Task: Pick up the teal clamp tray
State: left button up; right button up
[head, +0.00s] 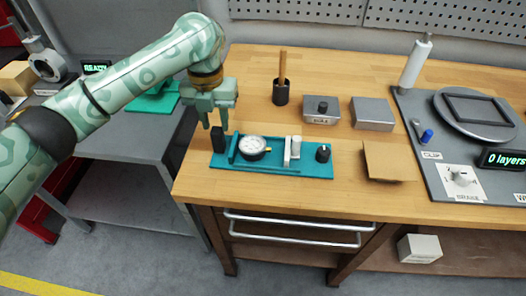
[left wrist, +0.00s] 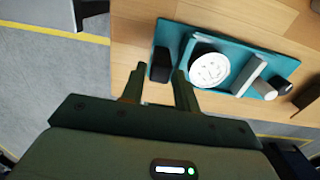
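The teal clamp tray (head: 305,171) lies flat on the wooden bench near its front left corner. It carries a round white-faced gauge (head: 252,147), a white upright piece (head: 292,150) and a black knob (head: 323,153). A black upright block (head: 218,140) stands at its left end. My left gripper (head: 214,124) points down just above this block, with its fingers apart. In the left wrist view the open gripper (left wrist: 157,75) is close to the black block (left wrist: 161,64), with the tray (left wrist: 277,63) beyond; contact cannot be told. My right gripper is not in view.
A black cup with a wooden stick (head: 281,92), grey blocks (head: 372,113) and a brown board (head: 388,162) stand behind and right of the tray. A grey mat with a round fixture (head: 478,112) fills the bench's right. A grey side table (head: 130,142) stands left.

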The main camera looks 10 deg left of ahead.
aim_at(216, 129)
pick_arm(q)
jog(key=f, duration=0.4)
jog(key=shift+s+d+f, duration=0.1)
jog(key=shift+s+f, duration=0.1)
jog(key=shift+f, duration=0.2)
grip_shut()
jog(key=shift+r, duration=0.1)
